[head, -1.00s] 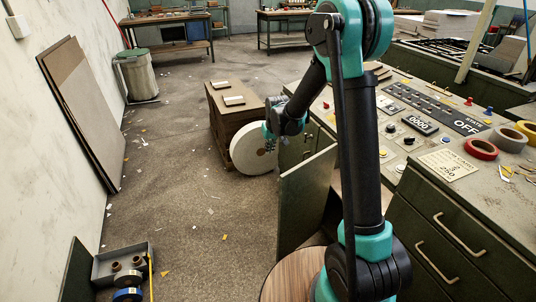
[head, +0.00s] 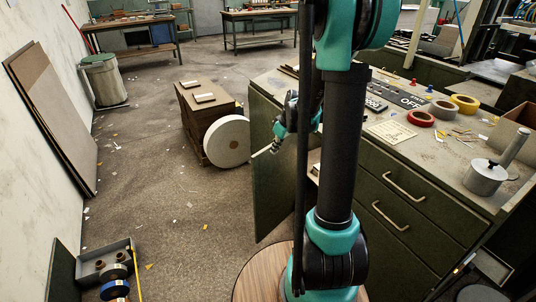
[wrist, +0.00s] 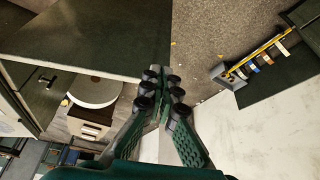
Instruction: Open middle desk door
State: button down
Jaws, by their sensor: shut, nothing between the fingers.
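The desk door (head: 273,195) is a dark green panel. It stands swung out from the desk front, to the left of my arm, with an open gap behind it. My gripper (head: 276,147) is at the door's top edge in the head view; I cannot tell whether it touches. In the wrist view my gripper (wrist: 163,93) is shut and empty, its fingers together beside the edge of a large dark panel (wrist: 85,40), which looks like the door. My arm hides part of the desk front and the door's hinge side.
The desk (head: 440,165) carries tape rolls and a metal pot (head: 486,177); its drawers are closed. A wooden crate (head: 206,110) with a large white roll (head: 227,141) stands beyond the door. A grey tray (head: 108,262) lies at lower left.

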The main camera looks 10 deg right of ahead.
aim_at(262, 157)
jog(key=shift+w+a+f, duration=0.7)
jog(key=shift+w+f, duration=0.3)
jog(key=shift+f, duration=0.4)
jog(key=shift+w+a+f, duration=0.75)
jog(key=shift+w+f, duration=0.2)
jog(key=shift+f, duration=0.45)
jog(key=shift+w+a+f, duration=0.7)
jog(key=shift+w+f, duration=0.3)
jog(key=shift+f, duration=0.4)
